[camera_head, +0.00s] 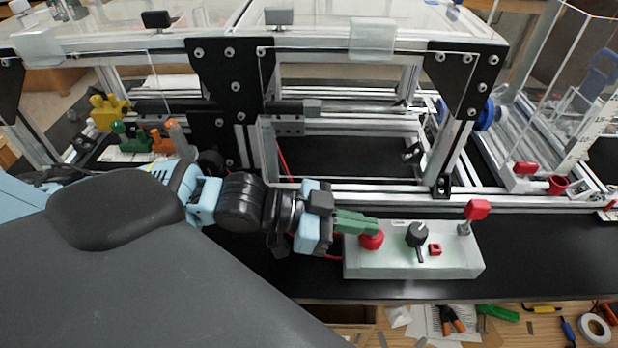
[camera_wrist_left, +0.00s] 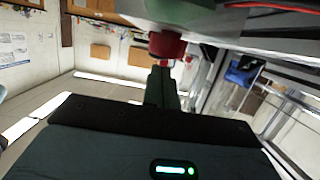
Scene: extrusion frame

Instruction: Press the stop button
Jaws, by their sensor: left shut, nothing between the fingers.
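The stop button is a red mushroom button (camera_head: 371,241) on the left end of a pale control box (camera_head: 400,262) on the black bench. My left gripper (camera_head: 370,226), with green fingers, reaches in from the left and is shut and empty. Its fingertips are at the button and hide its upper part in the head view. In the left wrist view the red button (camera_wrist_left: 167,44) lies just beyond the tips of the closed fingers (camera_wrist_left: 163,75). I cannot tell whether they touch or whether the button is pushed in. My right gripper is not in view.
An aluminium extrusion frame (camera_head: 370,188) stands close behind. Loose tools and a tape roll (camera_head: 594,329) lie at the lower right.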

